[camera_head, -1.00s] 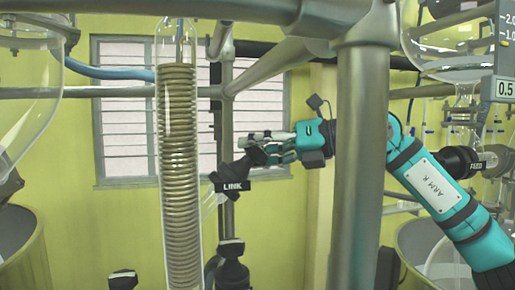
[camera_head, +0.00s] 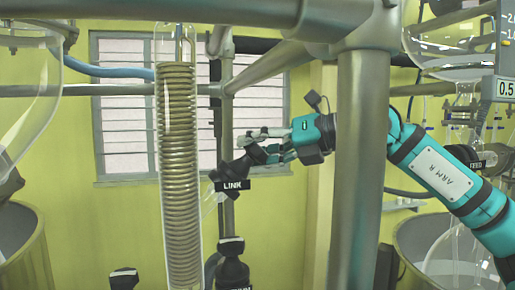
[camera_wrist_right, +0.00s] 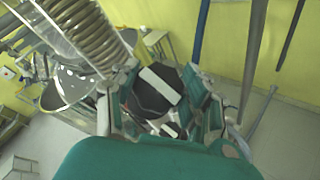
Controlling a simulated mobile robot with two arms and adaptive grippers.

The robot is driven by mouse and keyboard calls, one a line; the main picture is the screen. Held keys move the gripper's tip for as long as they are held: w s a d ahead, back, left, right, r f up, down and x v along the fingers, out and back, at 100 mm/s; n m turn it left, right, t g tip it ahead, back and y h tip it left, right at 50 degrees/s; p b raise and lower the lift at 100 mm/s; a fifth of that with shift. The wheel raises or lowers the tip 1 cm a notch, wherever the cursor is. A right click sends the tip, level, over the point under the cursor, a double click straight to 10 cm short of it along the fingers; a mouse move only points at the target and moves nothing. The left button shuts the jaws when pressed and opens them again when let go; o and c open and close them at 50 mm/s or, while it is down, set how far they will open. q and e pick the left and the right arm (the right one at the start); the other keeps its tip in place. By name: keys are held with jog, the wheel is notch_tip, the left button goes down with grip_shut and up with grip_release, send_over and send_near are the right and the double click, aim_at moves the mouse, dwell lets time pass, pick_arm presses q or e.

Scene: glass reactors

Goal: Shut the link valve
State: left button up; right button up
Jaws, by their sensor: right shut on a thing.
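The link valve (camera_head: 236,170) is a black fitting with a "LINK" label, just right of the coiled glass condenser in the head view. My right gripper (camera_head: 262,150) reaches it from the right, and its fingers are shut on the valve's black handle. In the right wrist view, the black handle (camera_wrist_right: 152,92) with a pale bar on its face sits between the fingers (camera_wrist_right: 158,105). The fingers hide part of the handle, and I cannot tell its exact turn angle. My left gripper is not in view.
The coiled condenser (camera_head: 180,170) stands close left of the valve. A thick metal post (camera_head: 360,170) stands in front of my right arm. Metal rails (camera_head: 270,68) cross above. Another black valve (camera_head: 232,265) is below, and the feed valve (camera_head: 470,157) is at right.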

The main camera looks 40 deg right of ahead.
jog(key=o, duration=1.2)
jog(key=shift+s+d+r, duration=0.2)
jog(key=shift+s+r, duration=0.1)
jog(key=shift+s, duration=0.3)
jog(key=v, duration=1)
jog(key=shift+s+d, duration=0.15)
jog(key=shift+s, duration=0.15)
jog(key=shift+f, duration=0.1)
